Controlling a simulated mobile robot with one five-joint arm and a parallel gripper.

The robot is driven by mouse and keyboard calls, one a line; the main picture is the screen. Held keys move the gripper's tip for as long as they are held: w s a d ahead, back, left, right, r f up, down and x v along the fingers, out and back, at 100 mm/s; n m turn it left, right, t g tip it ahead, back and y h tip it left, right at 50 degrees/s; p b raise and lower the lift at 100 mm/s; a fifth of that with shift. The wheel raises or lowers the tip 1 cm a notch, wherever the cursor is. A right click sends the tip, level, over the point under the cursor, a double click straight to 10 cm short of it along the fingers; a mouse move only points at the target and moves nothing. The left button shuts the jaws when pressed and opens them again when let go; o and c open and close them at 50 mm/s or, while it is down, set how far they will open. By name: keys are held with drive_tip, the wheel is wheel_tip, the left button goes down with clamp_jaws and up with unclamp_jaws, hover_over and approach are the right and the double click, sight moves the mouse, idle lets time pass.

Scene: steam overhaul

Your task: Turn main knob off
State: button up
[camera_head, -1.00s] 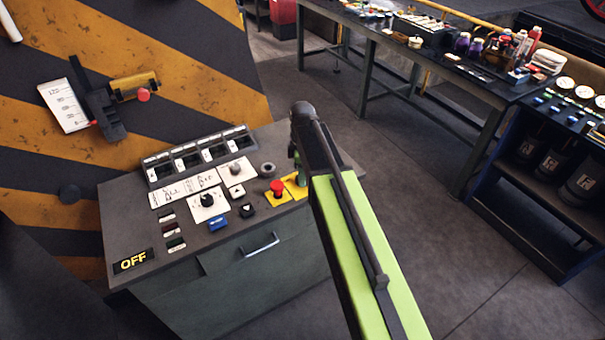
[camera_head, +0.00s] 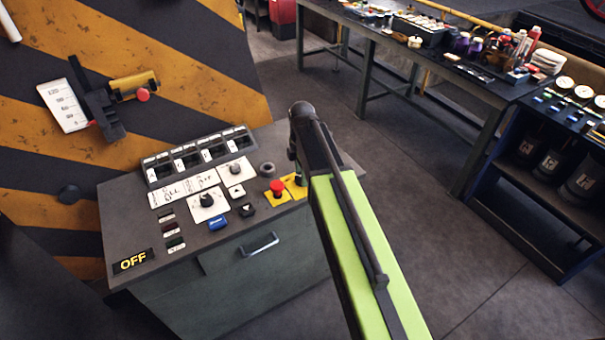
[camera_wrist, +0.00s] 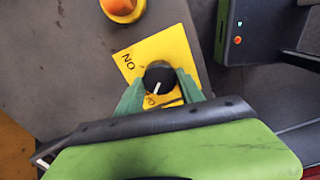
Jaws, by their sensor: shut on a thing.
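The main knob (camera_wrist: 159,76) is a round black knob with a white pointer line, seen in the wrist view on a yellow plate (camera_wrist: 163,48). The plate is marked ON at its upper left, with other lettering partly hidden below the knob. The pointer slants down toward that lower lettering. My gripper (camera_wrist: 160,80) is shut on the knob, one green finger on each side. In the head view my arm hides the knob, and only part of the yellow plate (camera_head: 294,190) shows.
The grey console (camera_head: 225,255) carries a red mushroom button (camera_head: 277,187), other dials and a lit OFF sign (camera_head: 133,261) at its front left. A striped wall (camera_head: 150,60) stands behind. A bench (camera_head: 370,35) is at the back right; the floor between is clear.

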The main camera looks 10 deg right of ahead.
drive_tip(key=shift+w+d, duration=0.1)
drive_tip(key=o, duration=1.4)
drive_tip(key=shift+r, duration=0.1)
wheel_tip(320, 180, up, 17)
drive_tip(key=p, duration=1.7)
drive_tip(key=shift+r, duration=0.15)
